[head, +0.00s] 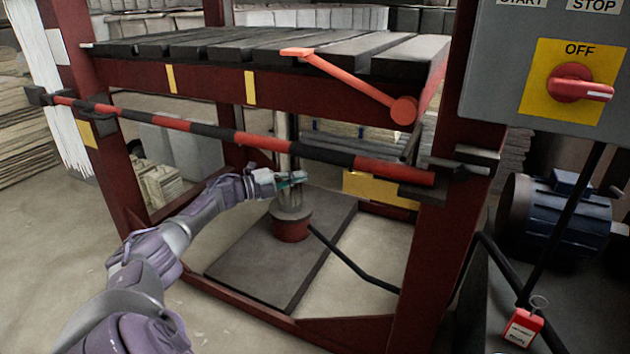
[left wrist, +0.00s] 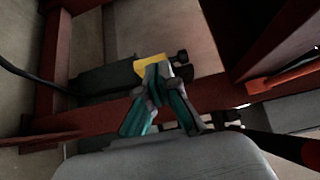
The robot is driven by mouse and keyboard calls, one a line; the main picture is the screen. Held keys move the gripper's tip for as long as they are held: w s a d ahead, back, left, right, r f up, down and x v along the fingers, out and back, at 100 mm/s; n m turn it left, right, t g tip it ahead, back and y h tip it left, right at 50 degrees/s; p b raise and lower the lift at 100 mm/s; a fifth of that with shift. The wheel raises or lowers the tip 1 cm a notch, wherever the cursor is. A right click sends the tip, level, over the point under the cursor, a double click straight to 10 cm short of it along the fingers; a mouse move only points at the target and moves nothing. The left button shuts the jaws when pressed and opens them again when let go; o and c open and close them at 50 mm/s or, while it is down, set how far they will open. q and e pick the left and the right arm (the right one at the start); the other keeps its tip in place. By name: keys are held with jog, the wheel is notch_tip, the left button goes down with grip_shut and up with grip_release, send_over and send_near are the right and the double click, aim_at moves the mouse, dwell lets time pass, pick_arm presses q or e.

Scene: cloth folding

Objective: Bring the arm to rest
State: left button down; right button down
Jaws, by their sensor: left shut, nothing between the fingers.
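My left arm comes in from the lower left of the head view. It reaches toward the dark red machine frame (head: 420,265), below the red-and-black striped bar (head: 260,142). My left gripper (head: 302,177) is shut and empty. It appears in front of the upright metal cylinder (head: 290,210), and I cannot tell whether it touches it. In the left wrist view the left gripper's teal fingers (left wrist: 158,68) come together at the tips with nothing between them. My right gripper is in neither view.
A grey control box with a red switch (head: 570,82) stands at the upper right. A blue motor (head: 560,215) and a red padlock tag (head: 522,327) are below it. Bare concrete floor (head: 235,325) lies at the front.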

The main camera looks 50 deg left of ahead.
pick_arm(q)
jog(key=shift+s+a+f, duration=0.1)
jog(key=shift+s+a, duration=0.35)
jog(key=shift+a, duration=0.25)
